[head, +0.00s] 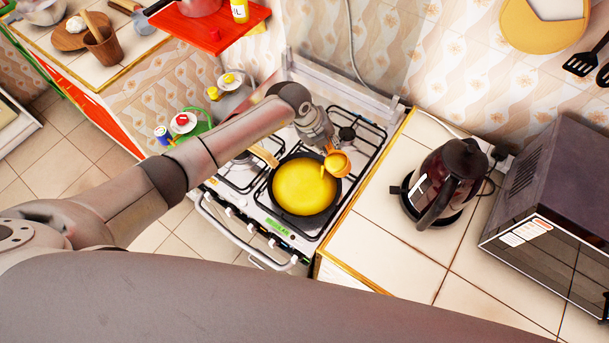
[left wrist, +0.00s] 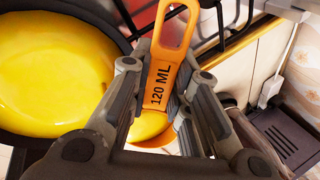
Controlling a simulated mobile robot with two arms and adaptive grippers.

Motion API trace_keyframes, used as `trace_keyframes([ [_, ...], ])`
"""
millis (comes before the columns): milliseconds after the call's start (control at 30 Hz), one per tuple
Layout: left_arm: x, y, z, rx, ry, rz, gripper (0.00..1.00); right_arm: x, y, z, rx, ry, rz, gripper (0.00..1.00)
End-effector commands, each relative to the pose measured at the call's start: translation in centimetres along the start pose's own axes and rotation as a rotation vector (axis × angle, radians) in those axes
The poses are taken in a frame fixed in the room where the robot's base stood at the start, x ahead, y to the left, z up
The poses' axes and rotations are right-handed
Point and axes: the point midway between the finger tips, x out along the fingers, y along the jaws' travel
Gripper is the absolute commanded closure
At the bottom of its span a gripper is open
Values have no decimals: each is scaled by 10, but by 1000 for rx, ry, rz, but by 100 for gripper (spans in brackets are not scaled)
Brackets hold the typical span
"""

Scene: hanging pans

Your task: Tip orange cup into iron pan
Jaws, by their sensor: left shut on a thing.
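My left gripper (head: 326,143) is shut on the handle of the orange cup (head: 340,162), a measuring cup marked 120 ML. The cup is tilted at the right edge of the pan, and a yellow streak hangs from it over the pan. The black iron pan (head: 272,200) sits on the stove, with a wooden handle and a wide yellow pool (head: 304,187) inside. In the left wrist view the cup's handle (left wrist: 168,75) stands between my fingers, and the pan's rim (left wrist: 112,22) is to the left. My right gripper is not in view.
The gas stove (head: 240,210) has black grates around the pan. A dark kettle (head: 443,180) and a microwave (head: 555,200) stand on the tiled counter (head: 380,245) to the right. A pot (head: 232,95) and small cans are behind my left arm.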

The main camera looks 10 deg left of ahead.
Motion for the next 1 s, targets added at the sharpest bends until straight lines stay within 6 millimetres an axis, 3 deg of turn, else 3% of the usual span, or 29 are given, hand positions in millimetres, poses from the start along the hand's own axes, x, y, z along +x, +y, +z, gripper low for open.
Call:
trace_keyframes([
  [1000,-9,10,0,1,1,-119,100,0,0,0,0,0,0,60],
])
